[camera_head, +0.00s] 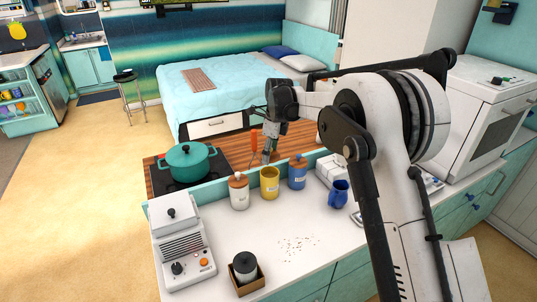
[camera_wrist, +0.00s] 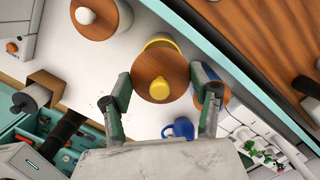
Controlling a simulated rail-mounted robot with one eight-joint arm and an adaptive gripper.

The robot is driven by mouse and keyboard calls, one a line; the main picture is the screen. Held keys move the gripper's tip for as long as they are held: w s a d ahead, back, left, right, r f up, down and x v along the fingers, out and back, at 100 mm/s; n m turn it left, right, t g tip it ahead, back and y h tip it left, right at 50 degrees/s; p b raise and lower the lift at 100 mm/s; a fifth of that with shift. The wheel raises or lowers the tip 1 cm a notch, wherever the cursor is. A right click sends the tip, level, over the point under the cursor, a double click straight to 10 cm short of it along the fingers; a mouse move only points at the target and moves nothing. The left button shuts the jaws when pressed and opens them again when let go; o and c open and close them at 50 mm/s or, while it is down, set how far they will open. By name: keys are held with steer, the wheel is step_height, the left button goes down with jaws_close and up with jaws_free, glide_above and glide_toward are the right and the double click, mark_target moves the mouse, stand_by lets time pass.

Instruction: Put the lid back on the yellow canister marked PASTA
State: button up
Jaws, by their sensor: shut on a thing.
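My gripper (camera_wrist: 161,90) is shut on the round wooden lid with a yellow knob (camera_wrist: 152,86), one finger at each side of its rim. The yellow canister (camera_head: 270,185) stands upright on the white counter, its top open, between a white and a blue canister. In the wrist view, part of the yellow canister (camera_wrist: 158,41) shows past the lid, which hides the rest. In the head view, my gripper (camera_head: 267,156) is just behind and above the canister. I cannot make out the lid clearly there, nor whether it touches the canister.
The white canister (camera_head: 239,194) and blue canister (camera_head: 297,174) wear wooden lids and stand close on either side. A blue mug (camera_head: 339,194) is to the right. A green pot (camera_head: 192,161) sits on the hob at left. Small crumbs (camera_head: 297,246) lie on the front counter.

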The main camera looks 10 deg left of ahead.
steer(key=shift+f+b, duration=1.25)
steer(key=shift+f, duration=1.75)
steer(key=shift+f+b, duration=0.2)
steer(key=shift+b, duration=0.85)
stand_by(0.4)
stand_by(0.4)
steer(key=o, duration=1.7)
steer(key=shift+c, duration=0.2)
steer(key=shift+r, duration=0.1)
steer(key=shift+r+p, duration=1.15)
steer(key=shift+r, duration=2.35)
